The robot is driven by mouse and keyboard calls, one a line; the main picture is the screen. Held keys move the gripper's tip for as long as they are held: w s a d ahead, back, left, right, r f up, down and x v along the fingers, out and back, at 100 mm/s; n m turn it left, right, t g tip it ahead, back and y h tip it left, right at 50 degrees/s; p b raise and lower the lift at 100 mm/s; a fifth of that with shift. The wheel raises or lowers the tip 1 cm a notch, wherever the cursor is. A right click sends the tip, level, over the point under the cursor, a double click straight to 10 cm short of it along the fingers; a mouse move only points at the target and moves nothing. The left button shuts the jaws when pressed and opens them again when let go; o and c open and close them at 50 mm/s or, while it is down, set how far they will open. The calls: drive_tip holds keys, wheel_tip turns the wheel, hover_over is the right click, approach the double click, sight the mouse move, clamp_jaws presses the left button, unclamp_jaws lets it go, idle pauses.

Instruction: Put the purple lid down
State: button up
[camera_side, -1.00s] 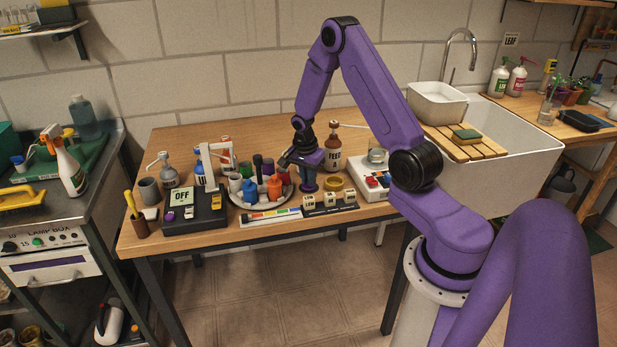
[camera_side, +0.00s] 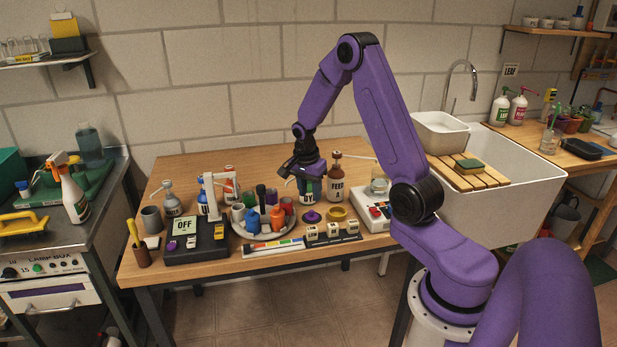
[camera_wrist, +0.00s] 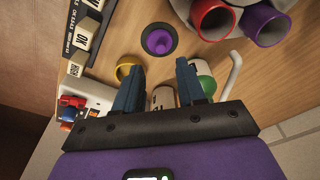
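The purple lid (camera_side: 311,216) rests on the wooden table with its knob up, left of the yellow ring (camera_side: 338,213). In the wrist view the lid (camera_wrist: 158,40) shows as a dark disc with a purple knob, beyond my fingertips and apart from them. My gripper (camera_side: 299,172) is raised above the table, behind and above the lid. In the wrist view my gripper (camera_wrist: 160,66) has its two fingers spread wide with nothing between them.
A round tray (camera_side: 262,236) with coloured pots stands left of the lid. A block holder (camera_side: 333,236) lies in front of it. Bottles, including a brown feed bottle (camera_side: 336,182), stand behind. A white box with buttons (camera_side: 375,216) is to the right.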

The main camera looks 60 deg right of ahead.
wheel_tip(320, 180, up, 5)
drive_tip(key=s+a+r+n, duration=0.2)
drive_tip(key=s+a+n, duration=0.1)
drive_tip(key=a+n, duration=0.3)
drive_tip(key=s+a+r+n+y, duration=0.15)
drive_tip(key=a+n, duration=0.25)
drive_tip(key=a, duration=0.4)
drive_tip(key=s+a+r+n, duration=0.2)
drive_tip(key=s+a+n, duration=0.25)
drive_tip(key=a, duration=0.35)
drive_tip(key=s+a+r+n, duration=0.1)
drive_tip(key=s+a+n, duration=0.1)
drive_tip(key=s+n, duration=0.6)
drive_tip(key=s+a+n, duration=0.3)
drive_tip(key=s+n, duration=0.5)
drive_tip(key=s, duration=0.2)
drive_tip(key=shift+s+a+r+y, duration=0.15)
drive_tip(key=shift+s+r+y, duration=0.1)
drive_tip(key=shift+r+y, duration=0.1)
